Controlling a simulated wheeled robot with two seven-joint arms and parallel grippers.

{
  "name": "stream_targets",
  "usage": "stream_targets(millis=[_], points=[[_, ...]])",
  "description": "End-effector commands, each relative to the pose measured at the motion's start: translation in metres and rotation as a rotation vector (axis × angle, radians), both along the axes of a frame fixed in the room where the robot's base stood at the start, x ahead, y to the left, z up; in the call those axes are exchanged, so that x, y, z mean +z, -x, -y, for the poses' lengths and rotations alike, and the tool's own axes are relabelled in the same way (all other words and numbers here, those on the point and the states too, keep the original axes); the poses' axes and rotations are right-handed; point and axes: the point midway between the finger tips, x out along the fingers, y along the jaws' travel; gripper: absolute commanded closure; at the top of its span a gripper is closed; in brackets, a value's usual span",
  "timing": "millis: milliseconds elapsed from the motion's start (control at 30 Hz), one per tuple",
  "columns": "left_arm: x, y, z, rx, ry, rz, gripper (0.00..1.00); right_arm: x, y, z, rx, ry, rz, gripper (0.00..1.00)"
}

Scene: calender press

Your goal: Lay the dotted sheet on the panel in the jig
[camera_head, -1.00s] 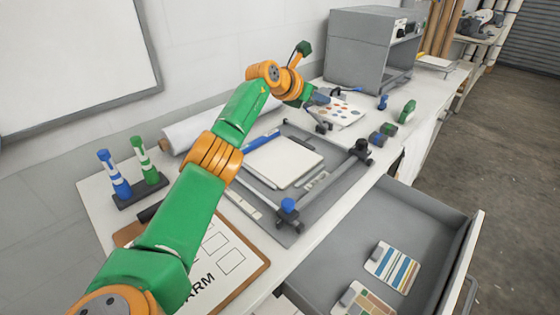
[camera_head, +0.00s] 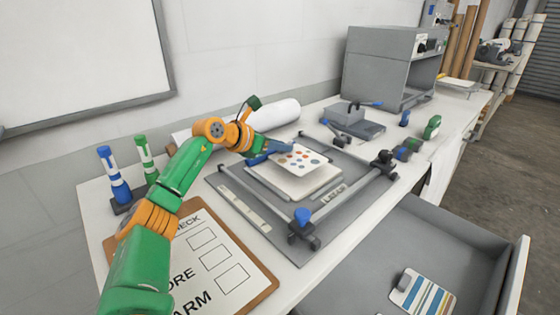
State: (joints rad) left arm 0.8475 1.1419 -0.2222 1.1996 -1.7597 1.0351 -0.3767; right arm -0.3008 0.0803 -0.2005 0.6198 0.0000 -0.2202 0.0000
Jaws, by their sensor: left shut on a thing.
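The dotted sheet (camera_head: 300,158), white with coloured dots, is over the back part of the pale panel (camera_head: 318,187) in the grey jig (camera_head: 268,222). My left gripper (camera_head: 285,147) is shut on the sheet at its back left edge. I cannot tell whether the sheet touches the panel or hangs just above it. The panel's front part shows bare below the sheet. My right gripper is not in view.
A clipboard (camera_head: 258,284) lies left of the jig, with blue and green bottles (camera_head: 115,175) behind it. A grey press (camera_head: 378,68) stands at the back right. An open drawer (camera_head: 400,250) with a striped card (camera_head: 424,294) juts out at the front right.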

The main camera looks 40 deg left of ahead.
Motion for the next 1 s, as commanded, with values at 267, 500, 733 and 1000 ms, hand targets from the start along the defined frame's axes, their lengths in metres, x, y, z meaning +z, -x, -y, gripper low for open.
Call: stream_targets(millis=[267, 500, 733, 1000], points=[[-0.031, 0.000, 0.000, 0.000, 0.000, -0.001, 1.00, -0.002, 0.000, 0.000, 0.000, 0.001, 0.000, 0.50], [-0.032, 0.000, 0.000, 0.000, 0.000, -0.001, 0.66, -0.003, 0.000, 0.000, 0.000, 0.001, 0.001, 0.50], [-0.032, 0.000, 0.000, 0.000, 0.000, -0.001, 0.47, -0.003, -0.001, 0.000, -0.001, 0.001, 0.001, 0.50], [-0.016, 0.002, -0.001, -0.003, -0.001, -0.001, 0.47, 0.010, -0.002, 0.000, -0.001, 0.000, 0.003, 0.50]])
